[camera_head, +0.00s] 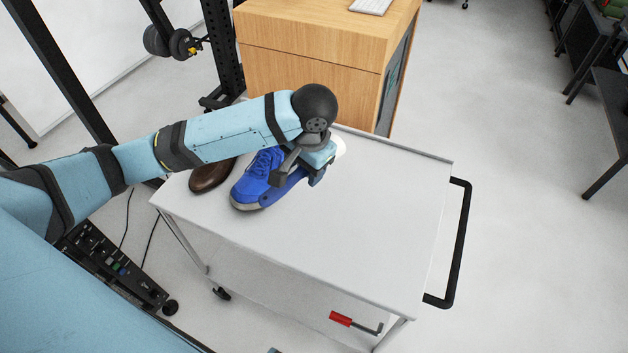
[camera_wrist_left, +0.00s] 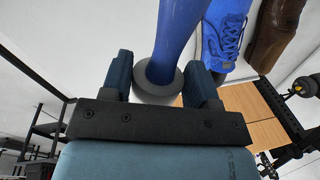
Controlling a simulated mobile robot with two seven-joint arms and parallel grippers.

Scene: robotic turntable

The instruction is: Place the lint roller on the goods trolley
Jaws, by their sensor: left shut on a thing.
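The lint roller has a blue handle (camera_head: 280,191) and a pale roll end (camera_head: 340,147); it shows as a blue shaft with a grey-white end in the left wrist view (camera_wrist_left: 177,40). My left gripper (camera_head: 301,173) is shut on it, its fingers (camera_wrist_left: 160,76) either side of the roller in the left wrist view. The gripper hides part of the roller. The roller is over the white top of the goods trolley (camera_head: 360,225), beside the blue shoe. I cannot tell whether it touches the top. My right gripper is not in view.
A blue shoe (camera_head: 256,180) and a brown shoe (camera_head: 211,174) stand at the trolley's left end. A black handle (camera_head: 461,240) juts from its right end. A wooden cabinet (camera_head: 310,45) stands behind. The top's right and front are clear.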

